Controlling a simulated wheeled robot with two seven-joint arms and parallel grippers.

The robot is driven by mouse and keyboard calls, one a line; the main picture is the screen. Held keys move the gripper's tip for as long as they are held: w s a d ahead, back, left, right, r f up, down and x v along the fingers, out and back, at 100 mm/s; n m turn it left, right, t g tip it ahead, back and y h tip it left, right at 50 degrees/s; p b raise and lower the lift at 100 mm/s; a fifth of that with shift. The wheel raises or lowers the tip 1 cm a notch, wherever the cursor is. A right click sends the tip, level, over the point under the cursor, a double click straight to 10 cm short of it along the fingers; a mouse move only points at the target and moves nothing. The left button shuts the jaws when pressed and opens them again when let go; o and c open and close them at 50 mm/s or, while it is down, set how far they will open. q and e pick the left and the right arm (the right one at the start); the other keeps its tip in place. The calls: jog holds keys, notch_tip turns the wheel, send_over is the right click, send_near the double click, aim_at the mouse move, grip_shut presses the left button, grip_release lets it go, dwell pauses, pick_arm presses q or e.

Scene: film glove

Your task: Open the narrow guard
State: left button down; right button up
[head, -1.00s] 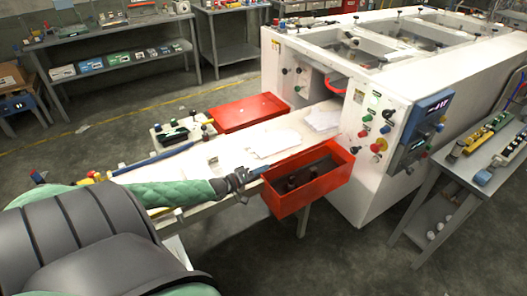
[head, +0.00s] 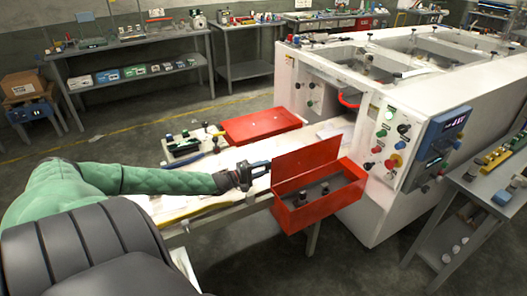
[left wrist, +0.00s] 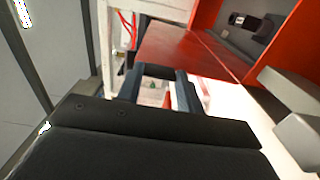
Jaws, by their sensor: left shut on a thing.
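The narrow guard appears to be the red panel (head: 307,162) standing tilted up along the back edge of a red box (head: 320,208) at the conveyor's front side. The box is uncovered, with dark fittings inside. My left gripper (head: 262,168) is at the panel's left edge, shut on what looks like its dark handle. In the left wrist view, the fingers (left wrist: 160,88) meet a dark bar (left wrist: 160,70) beside the red panel (left wrist: 180,48). The exact contact is hard to see. My right gripper is not in view.
A second red cover (head: 260,126) lies flat across the conveyor (head: 225,160). The white machine (head: 430,100) with its control panel (head: 390,140) stands right of the box. A grey side table (head: 480,195) is at the right. The floor in front is clear.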

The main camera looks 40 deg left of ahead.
pick_arm(q)
jog(key=shift+a, duration=0.1)
dwell(0.3)
jog(key=c, duration=0.9)
grip_release()
jog(key=shift+s, duration=0.1)
jog(key=v, duration=0.7)
jog(key=shift+s+a, duration=0.1)
jog(key=shift+s, duration=0.15)
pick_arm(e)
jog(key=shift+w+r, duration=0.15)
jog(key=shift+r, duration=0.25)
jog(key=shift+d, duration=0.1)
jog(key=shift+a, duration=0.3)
